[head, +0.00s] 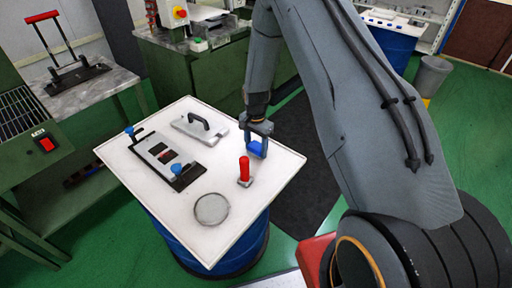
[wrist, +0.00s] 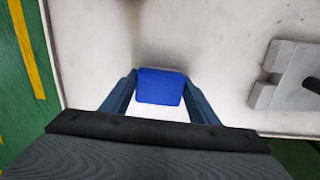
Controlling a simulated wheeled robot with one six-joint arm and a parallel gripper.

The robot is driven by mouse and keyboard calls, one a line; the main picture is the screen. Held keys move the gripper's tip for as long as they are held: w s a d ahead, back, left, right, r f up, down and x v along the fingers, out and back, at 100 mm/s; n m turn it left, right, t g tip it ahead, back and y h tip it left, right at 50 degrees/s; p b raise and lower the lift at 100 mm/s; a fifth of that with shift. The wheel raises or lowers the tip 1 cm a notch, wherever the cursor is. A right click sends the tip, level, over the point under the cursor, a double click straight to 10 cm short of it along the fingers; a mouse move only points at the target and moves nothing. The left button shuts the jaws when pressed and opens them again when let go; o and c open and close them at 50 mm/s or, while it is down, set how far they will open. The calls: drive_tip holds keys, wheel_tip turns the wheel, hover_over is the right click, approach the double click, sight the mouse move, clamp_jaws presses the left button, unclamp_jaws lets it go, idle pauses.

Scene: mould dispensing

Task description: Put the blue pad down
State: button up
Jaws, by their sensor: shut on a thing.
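The blue pad (wrist: 161,87) is between the two fingers of my gripper (wrist: 160,100) in the wrist view, and both fingers touch its sides. In the head view the blue pad (head: 256,149) shows at the lower end of my gripper (head: 257,140), over the right part of the white tabletop (head: 240,215). My gripper is shut on it. Whether the pad touches the tabletop or hangs just above it, I cannot tell.
A red-handled tool (head: 244,171) stands just below the pad in the head view. A round grey disc (head: 211,209), a mould with blue knobs (head: 163,157) and a grey plate with a black handle (head: 201,127) lie on the tabletop. The tabletop's right corner is clear.

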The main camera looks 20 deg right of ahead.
sight(256, 146)
drive_tip(key=shift+f, duration=0.2)
drive_tip(key=o, duration=1)
drive_tip(key=shift+r, duration=0.1)
wheel_tip(256, 146, up, 12)
drive_tip(key=b, duration=0.4)
drive_tip(key=s+r+n, duration=0.3)
drive_tip(key=s, duration=0.5)
drive_tip(key=s+r+n+t, duration=0.1)
drive_tip(key=s+r+n, duration=0.3)
drive_tip(key=s, duration=0.4)
drive_tip(key=s+r+n, duration=0.3)
drive_tip(key=s+r, duration=0.1)
drive_tip(key=s, duration=0.5)
drive_tip(key=shift+d+n+t, duration=0.1)
drive_tip(key=shift+n+t, duration=0.2)
drive_tip(key=shift+n, duration=0.1)
